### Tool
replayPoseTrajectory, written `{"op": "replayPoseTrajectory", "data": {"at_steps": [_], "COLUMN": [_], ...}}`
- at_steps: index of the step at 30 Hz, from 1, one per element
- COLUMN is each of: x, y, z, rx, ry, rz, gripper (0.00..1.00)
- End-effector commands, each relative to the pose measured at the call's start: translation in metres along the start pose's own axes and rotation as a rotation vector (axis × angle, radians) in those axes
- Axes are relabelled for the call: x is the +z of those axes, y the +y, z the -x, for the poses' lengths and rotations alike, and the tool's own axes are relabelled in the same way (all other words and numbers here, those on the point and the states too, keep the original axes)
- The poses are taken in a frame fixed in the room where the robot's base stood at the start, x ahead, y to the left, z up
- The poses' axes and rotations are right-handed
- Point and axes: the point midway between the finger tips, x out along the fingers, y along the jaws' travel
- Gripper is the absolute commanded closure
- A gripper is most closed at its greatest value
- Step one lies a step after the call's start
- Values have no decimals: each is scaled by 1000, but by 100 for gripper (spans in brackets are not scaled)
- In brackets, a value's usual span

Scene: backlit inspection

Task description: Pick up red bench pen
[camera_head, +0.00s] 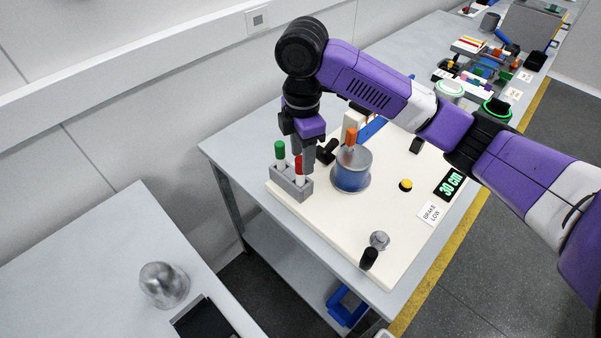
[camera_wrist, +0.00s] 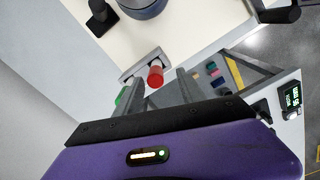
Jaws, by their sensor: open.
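The red bench pen (camera_head: 299,163) has a red cap and a pale body. It stands upright in a grey holder (camera_head: 289,187) at the left edge of the cream board. Beside it in the holder stands a green-capped pen (camera_head: 280,151). My gripper (camera_head: 303,163) points down, open, right at the red pen. In the wrist view the red cap (camera_wrist: 155,76) shows between the tips of my open gripper (camera_wrist: 161,86), or just past them; contact cannot be told. The green cap (camera_wrist: 122,97) is partly hidden by the left finger there.
A blue-and-grey cylinder (camera_head: 351,174) with an orange top stands close right of the holder. Black parts (camera_head: 326,153) stand between them. A metal dome (camera_head: 163,284) stands on the nearer table.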

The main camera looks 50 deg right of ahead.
Motion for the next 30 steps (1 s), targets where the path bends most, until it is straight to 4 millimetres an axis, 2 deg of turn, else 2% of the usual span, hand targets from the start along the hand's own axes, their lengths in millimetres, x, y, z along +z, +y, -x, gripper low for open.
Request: {"op": "replayPoseTrajectory", "data": {"at_steps": [5, 12, 16, 22, 23, 29, 30], "x": [0, -1, -1, -1, -1, -1, -1], "y": [3, 7, 8, 8, 8, 8, 8], "z": [-16, -50, -58, -59, -59, -58, -58], "rx": [-1, 1, 3, 3, 3, 4, 4], "ry": [0, 1, 1, 1, 2, 2, 2], "rz": [-2, -3, -2, -2, -2, -2, -2], "gripper": [54, 54, 54, 54, 58, 97, 100]}}
